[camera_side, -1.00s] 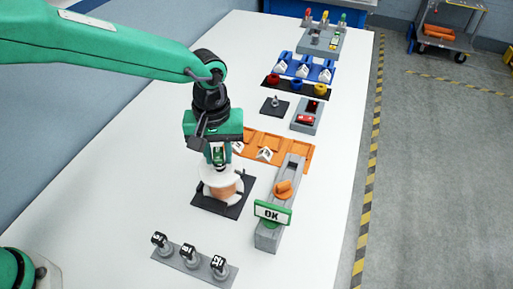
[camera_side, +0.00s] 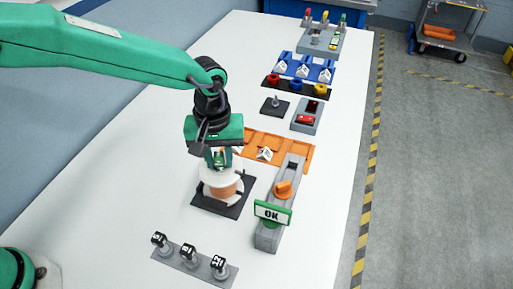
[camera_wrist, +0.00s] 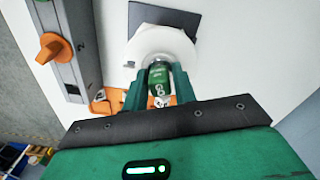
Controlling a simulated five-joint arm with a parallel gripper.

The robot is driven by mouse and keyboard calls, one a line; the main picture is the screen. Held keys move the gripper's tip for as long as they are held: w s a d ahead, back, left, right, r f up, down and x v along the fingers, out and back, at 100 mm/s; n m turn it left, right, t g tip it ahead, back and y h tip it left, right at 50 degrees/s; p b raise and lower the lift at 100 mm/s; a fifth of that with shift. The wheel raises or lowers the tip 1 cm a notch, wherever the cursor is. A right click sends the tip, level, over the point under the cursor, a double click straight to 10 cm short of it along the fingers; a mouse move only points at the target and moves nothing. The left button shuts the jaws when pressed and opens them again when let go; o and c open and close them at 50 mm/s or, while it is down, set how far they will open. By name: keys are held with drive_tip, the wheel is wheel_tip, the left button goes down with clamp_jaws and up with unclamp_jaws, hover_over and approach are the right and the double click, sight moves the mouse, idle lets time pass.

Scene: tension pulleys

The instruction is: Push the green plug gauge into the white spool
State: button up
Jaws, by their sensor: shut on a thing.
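The white spool (camera_side: 211,192), wound with copper-coloured wire, stands on a dark square mat (camera_side: 242,198). My gripper (camera_side: 219,166) is right above the spool's top flange. In the wrist view my gripper (camera_wrist: 160,95) is shut on the green plug gauge (camera_wrist: 161,80), whose far end meets the middle of the white spool (camera_wrist: 150,42). The gauge (camera_side: 221,158) shows only partly in the side view. I cannot tell how far its tip is inside the spool's hole.
A grey rail with an orange knob (camera_side: 283,189) and a green-framed OK sign (camera_side: 272,213) stands close to the right. An orange tray (camera_side: 290,150) lies behind. A grey strip with several black-topped gauges (camera_side: 190,257) lies in front.

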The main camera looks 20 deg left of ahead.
drive_tip(key=shift+f, duration=0.15)
drive_tip(key=o, duration=1.1)
drive_tip(key=shift+r, duration=0.2)
drive_tip(key=shift+r, duration=3.75)
